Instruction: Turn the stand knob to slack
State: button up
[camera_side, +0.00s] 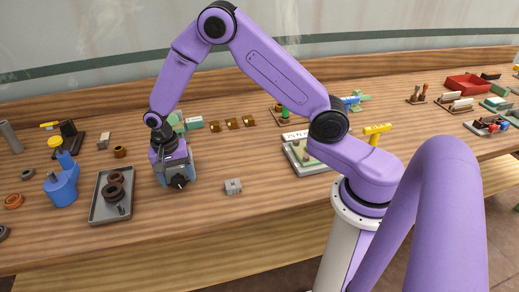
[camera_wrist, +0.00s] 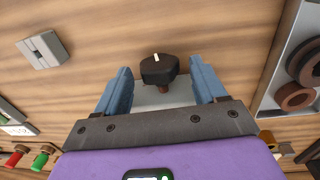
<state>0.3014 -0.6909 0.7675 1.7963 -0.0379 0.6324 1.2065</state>
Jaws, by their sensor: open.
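The stand knob (camera_wrist: 160,70) is black with a short white mark near its far edge, and it shows in the wrist view between my fingers. Below it are a reddish-brown stem and a pale grey plate (camera_wrist: 178,98). The knob also shows as a dark shape (camera_side: 178,182) at the front of my gripper in the side view. My gripper (camera_wrist: 160,78) is open, with one blue finger on each side of the knob and visible gaps between. In the side view my gripper (camera_side: 174,165) points down at the bench. No slack label is readable.
A grey tray (camera_side: 96,211) with dark rings lies close on the left. A small grey block (camera_side: 233,186) sits to the right. A blue fixture (camera_side: 62,187) stands farther left. Several small brown blocks lie behind. The bench front is mostly clear.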

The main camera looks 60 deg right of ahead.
jog(key=shift+s+d, duration=0.1)
notch_tip(320, 180, up, 18)
jog(key=s+d+n, duration=0.1)
jog(key=s+n, duration=1.6)
jog(key=s, duration=0.8)
jog(key=shift+t+y, duration=0.3)
jog(key=shift+d, duration=0.1)
jog(key=m+t+y, duration=0.2)
jog(key=m, duration=1.5)
send_near(178, 176)
jog(key=x, duration=1)
jog(key=shift+s+f, duration=0.1)
jog(key=shift+s, duration=0.05)
